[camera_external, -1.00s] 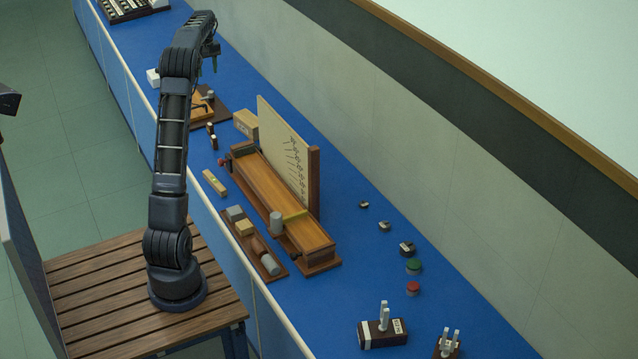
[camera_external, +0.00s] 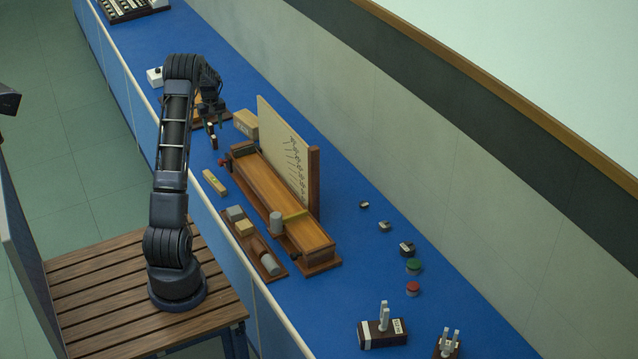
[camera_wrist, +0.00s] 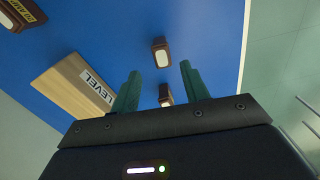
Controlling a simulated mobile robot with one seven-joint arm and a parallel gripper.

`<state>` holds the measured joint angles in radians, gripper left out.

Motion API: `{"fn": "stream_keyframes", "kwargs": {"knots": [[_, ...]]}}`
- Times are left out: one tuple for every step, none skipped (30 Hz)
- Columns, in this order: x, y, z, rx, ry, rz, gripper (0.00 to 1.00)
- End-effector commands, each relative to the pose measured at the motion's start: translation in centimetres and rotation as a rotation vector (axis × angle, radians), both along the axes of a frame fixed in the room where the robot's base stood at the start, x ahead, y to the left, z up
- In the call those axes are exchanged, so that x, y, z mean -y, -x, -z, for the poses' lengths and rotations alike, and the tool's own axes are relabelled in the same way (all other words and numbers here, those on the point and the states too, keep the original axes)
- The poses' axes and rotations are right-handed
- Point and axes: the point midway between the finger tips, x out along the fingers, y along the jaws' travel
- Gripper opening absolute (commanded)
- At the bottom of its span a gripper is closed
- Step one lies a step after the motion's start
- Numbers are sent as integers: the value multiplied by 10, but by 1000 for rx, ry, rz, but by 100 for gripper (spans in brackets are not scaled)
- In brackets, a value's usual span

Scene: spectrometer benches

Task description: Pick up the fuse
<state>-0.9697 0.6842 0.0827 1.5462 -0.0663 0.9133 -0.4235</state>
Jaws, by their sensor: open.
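My gripper (camera_wrist: 158,76) is open, with two green fingers apart and nothing held between them. Two small brown pieces with cream faces are on the blue bench; I cannot tell which, if either, is the fuse. One brown piece (camera_wrist: 161,53) shows just beyond and between the fingertips. The other brown piece (camera_wrist: 165,94) shows between the fingers, partly hidden by the gripper body. In the external view, my gripper is low over the far part of the bench, and a small dark upright piece (camera_external: 213,142) stands just nearer the camera.
A wooden block marked LEVEL (camera_wrist: 75,88) lies left of the fingers. A dark brown thing marked 10 AMP (camera_wrist: 22,12) is at the wrist view's top left. A long wooden apparatus (camera_external: 275,195) with a panel stands nearer the camera. Bare bench (camera_wrist: 215,35) lies right of the pieces.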

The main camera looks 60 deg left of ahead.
Motion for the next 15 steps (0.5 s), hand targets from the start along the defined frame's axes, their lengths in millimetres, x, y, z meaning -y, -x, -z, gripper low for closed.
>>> {"fn": "stream_keyframes", "kwargs": {"knots": [[0,0,9,-1,2,0,45],[0,0,14,-1,3,0,45],[1,1,19,-1,3,0,45],[0,1,23,-1,3,0,45],[0,1,26,-1,2,0,45],[0,1,29,-1,1,0,45],[0,1,31,-1,1,0,45],[0,1,32,-1,1,0,45],[0,1,34,-1,1,0,45],[0,1,35,-1,2,0,45],[1,2,37,-1,2,0,45],[1,2,40,-2,2,0,45],[1,3,43,-2,2,0,45],[1,3,46,-1,2,0,45],[1,3,51,-1,2,0,45]]}}
